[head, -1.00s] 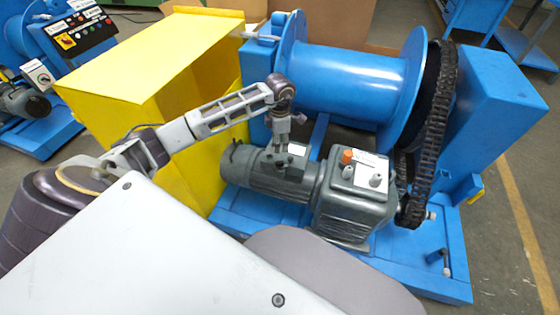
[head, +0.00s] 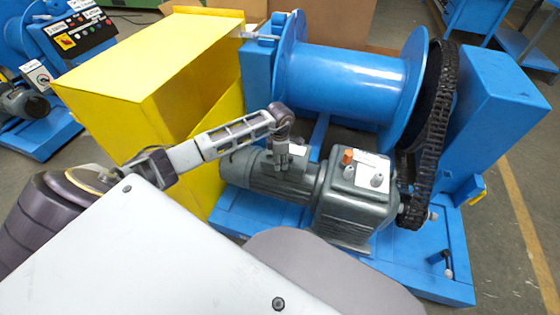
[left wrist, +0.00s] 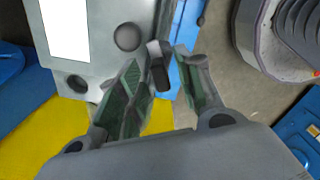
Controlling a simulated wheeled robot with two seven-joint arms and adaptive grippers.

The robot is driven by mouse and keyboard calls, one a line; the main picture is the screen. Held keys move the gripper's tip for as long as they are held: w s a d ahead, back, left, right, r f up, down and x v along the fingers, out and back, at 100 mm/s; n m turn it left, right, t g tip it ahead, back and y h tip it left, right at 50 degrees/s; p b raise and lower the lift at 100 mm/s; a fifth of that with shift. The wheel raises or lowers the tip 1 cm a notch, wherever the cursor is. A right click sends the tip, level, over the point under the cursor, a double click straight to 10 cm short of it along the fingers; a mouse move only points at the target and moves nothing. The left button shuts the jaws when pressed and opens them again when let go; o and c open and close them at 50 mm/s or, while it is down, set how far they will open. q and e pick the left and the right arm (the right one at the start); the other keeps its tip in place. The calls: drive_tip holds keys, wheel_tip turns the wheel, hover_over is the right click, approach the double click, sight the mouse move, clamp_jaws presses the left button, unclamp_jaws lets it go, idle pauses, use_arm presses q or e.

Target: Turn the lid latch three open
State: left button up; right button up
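The grey motor (head: 255,175) carries a small lidded box with a white label (head: 296,152). The lid (left wrist: 105,50) fills the upper left of the left wrist view, with round dark latches or screws on it, one by the label (left wrist: 127,37) and one lower left (left wrist: 77,83). A small dark latch (left wrist: 159,72) with a grey end sits at the lid's right edge. My left gripper (head: 281,166) points down at the box. Its fingers (left wrist: 163,66) are apart, with this latch between their tips; I cannot tell whether they touch it. No latch numbers show. My right gripper is not in view.
A gearbox (head: 352,200) with an orange knob (head: 347,156) adjoins the motor. Behind are a blue drum (head: 345,80) and a black chain (head: 436,130). A yellow cabinet (head: 150,80) stands left, near my left arm. The blue base frame (head: 440,265) has open floor to its right.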

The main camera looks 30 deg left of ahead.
use_arm(q)
clamp_jaws()
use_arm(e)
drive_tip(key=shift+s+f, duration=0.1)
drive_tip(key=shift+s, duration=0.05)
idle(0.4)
use_arm(q)
drive_tip(key=shift+a+m+b, duration=0.1)
drive_tip(key=shift+m+b, duration=0.2)
drive_tip(key=shift+m, duration=0.8)
drive_tip(key=shift+w+m+b, duration=0.1)
drive_tip(key=shift+m+b, duration=0.7)
drive_tip(key=shift+m, duration=1)
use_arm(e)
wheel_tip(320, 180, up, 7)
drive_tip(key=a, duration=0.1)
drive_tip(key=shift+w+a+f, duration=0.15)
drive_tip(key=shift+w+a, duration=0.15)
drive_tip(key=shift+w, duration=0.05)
